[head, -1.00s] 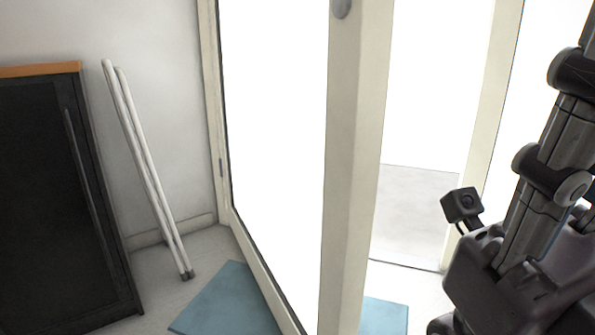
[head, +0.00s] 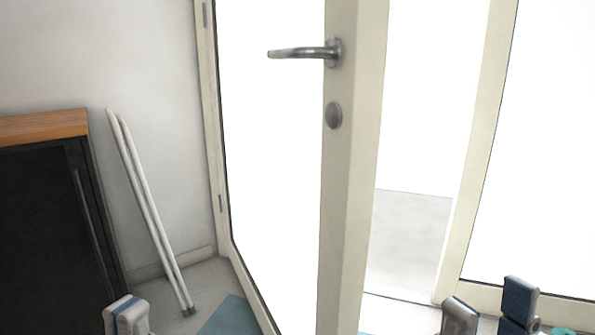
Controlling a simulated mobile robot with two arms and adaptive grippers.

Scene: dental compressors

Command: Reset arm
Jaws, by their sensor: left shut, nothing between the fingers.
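My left gripper (head: 127,317) shows at the bottom left edge of the head view. Its fingertips are together with nothing between them. My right gripper (head: 489,308) shows at the bottom right. Its two fingertips stand apart with a gap between them and nothing visible in it. The arms behind both grippers are out of the picture. Neither gripper appears to touch anything.
A glass door (head: 350,200) with a pale frame and a metal handle (head: 305,52) stands open in the middle. A dark cabinet (head: 40,230) with a wooden top is at left. White folded poles (head: 150,215) lean on the wall. A blue mat (head: 228,318) lies on the floor.

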